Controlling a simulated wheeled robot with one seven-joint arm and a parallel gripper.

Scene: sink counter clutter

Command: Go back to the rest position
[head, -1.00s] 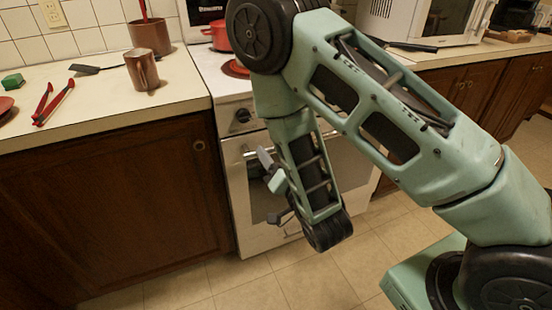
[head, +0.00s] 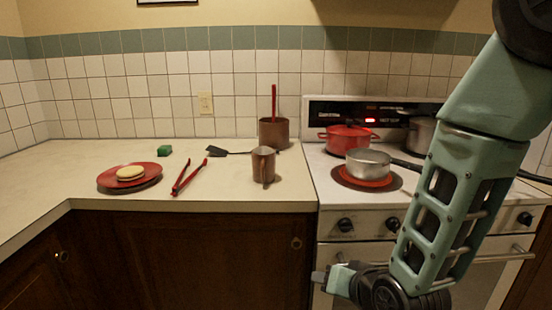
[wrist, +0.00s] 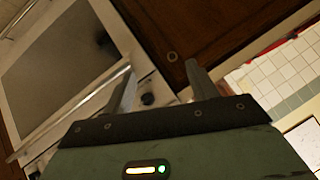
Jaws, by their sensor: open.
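My gripper (head: 322,280) is low at the bottom of the head view, in front of the seam between the dark cabinet (head: 200,260) and the stove (head: 408,170). My arm hangs down on the right side of that view. In the wrist view my gripper (wrist: 160,82) shows two fingers spread apart with nothing between them. The oven door (wrist: 65,60) and brown cabinet wood (wrist: 180,30) lie beyond the fingers.
Pots (head: 346,139) stand on the stove.

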